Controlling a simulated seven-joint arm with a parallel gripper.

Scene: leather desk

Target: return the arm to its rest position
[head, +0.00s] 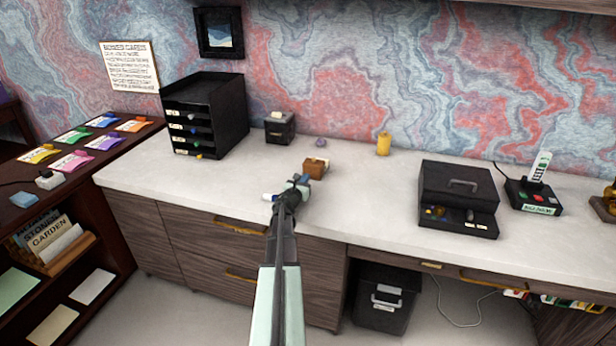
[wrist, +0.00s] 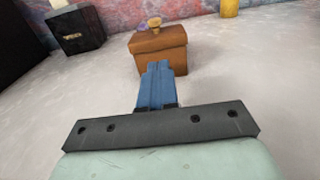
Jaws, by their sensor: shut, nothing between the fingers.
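My gripper (head: 301,180) reaches out over the front part of the white desk top (head: 240,188) in the head view. In the wrist view its blue fingers (wrist: 157,82) are together with nothing between them. They point at a small brown box (wrist: 160,45) with a knob on its lid. The same brown box (head: 316,168) stands just beyond the fingertips in the head view. I cannot tell whether the fingers touch it.
A black drawer unit (head: 205,115), a small black box (head: 280,127), a purple item (head: 321,142) and a yellow cylinder (head: 383,144) stand behind. A black case (head: 458,195) and a phone-like device (head: 535,190) are at right. A dark shelf (head: 75,165) is at left.

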